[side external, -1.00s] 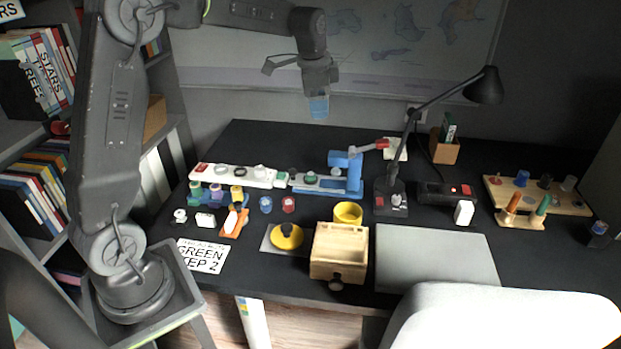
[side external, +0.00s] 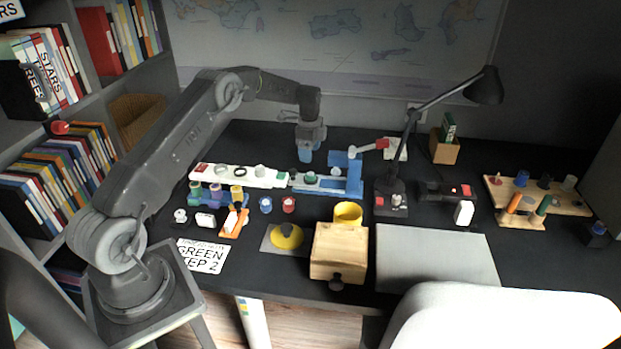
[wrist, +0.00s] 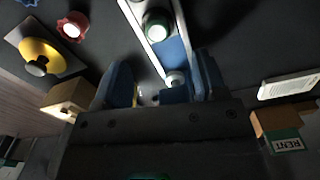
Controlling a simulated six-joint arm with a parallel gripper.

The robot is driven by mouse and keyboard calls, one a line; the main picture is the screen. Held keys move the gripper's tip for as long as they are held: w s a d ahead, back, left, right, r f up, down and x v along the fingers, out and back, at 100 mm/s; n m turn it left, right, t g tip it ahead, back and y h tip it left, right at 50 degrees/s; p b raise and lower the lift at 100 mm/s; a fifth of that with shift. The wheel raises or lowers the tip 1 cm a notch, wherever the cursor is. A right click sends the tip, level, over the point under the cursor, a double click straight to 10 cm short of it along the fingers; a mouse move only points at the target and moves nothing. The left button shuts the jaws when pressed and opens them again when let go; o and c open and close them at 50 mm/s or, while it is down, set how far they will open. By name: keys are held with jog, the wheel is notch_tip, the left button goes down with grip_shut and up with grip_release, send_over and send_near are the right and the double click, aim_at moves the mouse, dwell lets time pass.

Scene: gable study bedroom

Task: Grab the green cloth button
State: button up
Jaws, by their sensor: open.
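A small round piece with a green rim and pale top, which looks like the green cloth button (side external: 310,178), sits on the blue track (side external: 328,189) on the desk. It also shows near the top of the wrist view (wrist: 157,25). My gripper (side external: 306,158) is open, with its blue fingers pointing down above the back of the track. In the wrist view my gripper (wrist: 165,88) has nothing held between its fingers, and the button lies ahead of them, apart from both.
A white strip (side external: 225,174) lies left. The desk lamp (side external: 393,185) stands further right. A yellow cup (side external: 347,213) and wooden box (side external: 339,251) stand in front.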

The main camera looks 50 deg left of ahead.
aim_at(311, 174)
notch_tip(311, 174, down, 3)
jog(key=shift+r, duration=0.1)
jog(key=shift+d+f, duration=0.2)
jog(key=shift+f, duration=1.15)
jog(key=shift+d+f, duration=0.15)
jog(key=shift+f, duration=1.15)
jog(key=shift+c, duration=0.4)
jog(key=c, duration=0.9)
